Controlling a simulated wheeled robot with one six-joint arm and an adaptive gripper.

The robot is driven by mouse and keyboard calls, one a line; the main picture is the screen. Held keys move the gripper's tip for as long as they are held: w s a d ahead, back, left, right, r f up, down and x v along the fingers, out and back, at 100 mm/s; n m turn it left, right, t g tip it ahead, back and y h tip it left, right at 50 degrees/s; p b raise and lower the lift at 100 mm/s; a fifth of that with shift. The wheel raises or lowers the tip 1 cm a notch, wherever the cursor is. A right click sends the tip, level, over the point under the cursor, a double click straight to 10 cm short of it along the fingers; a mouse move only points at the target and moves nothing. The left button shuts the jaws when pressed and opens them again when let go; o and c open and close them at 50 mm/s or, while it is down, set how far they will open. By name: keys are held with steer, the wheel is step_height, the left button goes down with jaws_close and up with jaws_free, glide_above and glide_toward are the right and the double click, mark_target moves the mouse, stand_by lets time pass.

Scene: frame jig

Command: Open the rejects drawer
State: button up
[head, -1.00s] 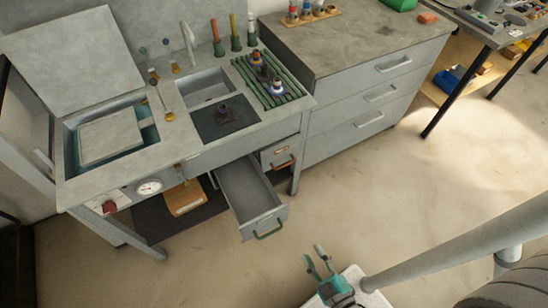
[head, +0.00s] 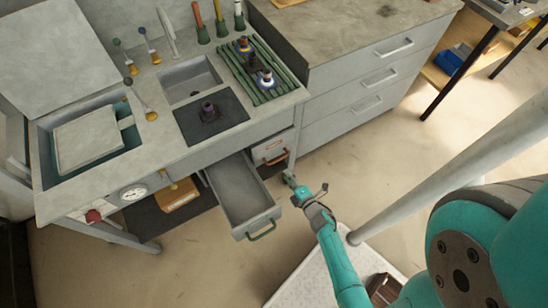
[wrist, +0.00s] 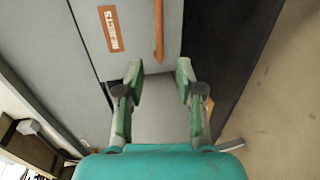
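The rejects drawer (head: 270,148) is a small grey front under the sink bench, with an orange label and an orange-brown bar handle (head: 277,159). It looks shut. In the wrist view its orange label (wrist: 110,28) and the handle (wrist: 159,30) show at the top. My gripper (head: 306,184) is open and empty in front of the drawer, low and to the right of it in the head view. In the wrist view my gripper (wrist: 159,72) has its two green fingers spread, with the handle lined up between them and beyond the tips, apart from them.
A neighbouring drawer (head: 240,190) with a green handle stands pulled out just left of the rejects drawer. A grey cabinet (head: 350,110) is further right. The floor in front is clear.

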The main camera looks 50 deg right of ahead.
mark_target(276, 161)
steer(key=x, duration=1)
steer(key=shift+w, duration=0.1)
jaws_close()
